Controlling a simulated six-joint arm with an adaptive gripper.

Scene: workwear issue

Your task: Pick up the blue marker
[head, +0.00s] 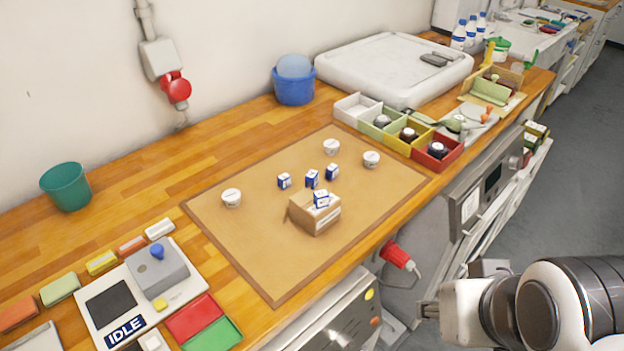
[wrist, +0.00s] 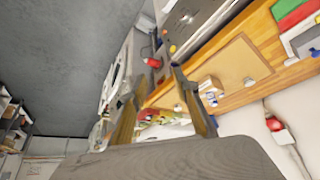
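I cannot make out a blue marker in either view. Small blue-and-white boxes stand on the brown mat (head: 245,245): a left one (head: 284,181), a middle one (head: 312,178) and a right one (head: 332,171). Another blue-and-white box (head: 321,198) sits in the top of an open cardboard box (head: 315,219). My gripper (head: 428,311) is at the lower right of the head view, off the bench's front edge and well apart from the mat. In the wrist view my gripper (wrist: 157,82) has its two fingers spread, with nothing held between them.
White tubs (head: 232,198) stand on the mat. Behind are a blue bucket (head: 294,86), a green bucket (head: 66,187) and a row of coloured bins (head: 435,164). A grey box with a blue knob (head: 157,251) stands at the front left. The mat's front part is clear.

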